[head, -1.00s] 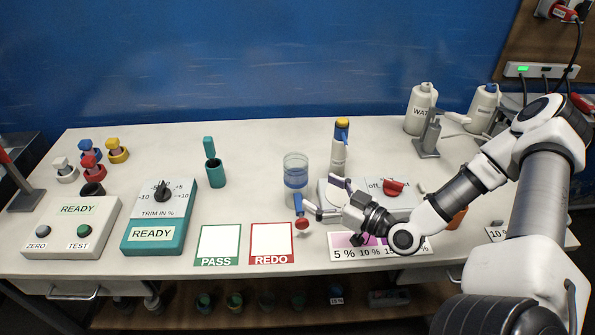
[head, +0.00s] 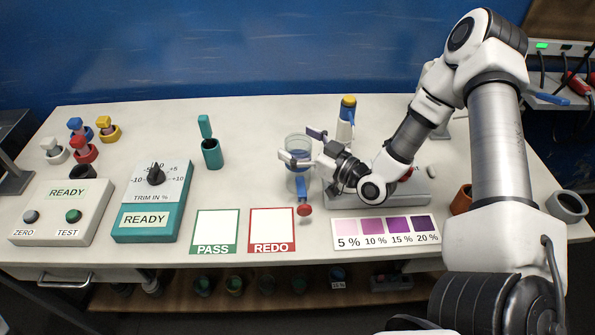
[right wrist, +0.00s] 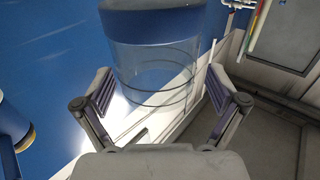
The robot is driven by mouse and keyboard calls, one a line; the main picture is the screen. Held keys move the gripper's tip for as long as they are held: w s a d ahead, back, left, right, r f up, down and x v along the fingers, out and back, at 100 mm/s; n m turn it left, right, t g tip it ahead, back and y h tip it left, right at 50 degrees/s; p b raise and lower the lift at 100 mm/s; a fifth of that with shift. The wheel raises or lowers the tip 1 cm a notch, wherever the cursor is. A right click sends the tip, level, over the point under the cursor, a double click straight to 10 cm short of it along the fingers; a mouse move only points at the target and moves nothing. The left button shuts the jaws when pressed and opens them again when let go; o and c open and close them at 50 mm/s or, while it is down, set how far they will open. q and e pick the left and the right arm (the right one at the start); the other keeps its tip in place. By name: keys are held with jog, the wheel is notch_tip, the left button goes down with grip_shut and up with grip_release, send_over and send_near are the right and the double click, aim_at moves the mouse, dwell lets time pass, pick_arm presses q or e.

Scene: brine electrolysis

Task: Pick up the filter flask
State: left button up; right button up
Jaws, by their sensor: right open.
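The filter flask appears to be the clear cylinder (head: 299,182) with a blue band, standing on the table right of centre. A blue piece with a red end (head: 304,209) shows at its front. My right gripper (head: 301,147) is open at the upper part of the cylinder, coming from the right. In the right wrist view, the cylinder (right wrist: 150,72) stands between and beyond my open fingers (right wrist: 160,95), with gaps at both sides. I cannot tell whether any finger touches it. My left gripper is not in view.
A bottle with a yellow cap (head: 346,120) stands close behind my right gripper. A grey device (head: 405,195) lies under my right forearm. The purple colour chart (head: 386,233) and the REDO card (head: 272,229) lie in front. Clear table lies left of the cylinder.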

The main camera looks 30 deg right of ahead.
jog(key=shift+d, duration=0.15)
jog(key=c, duration=1.8)
grip_shut()
jog(key=shift+r, duration=0.1)
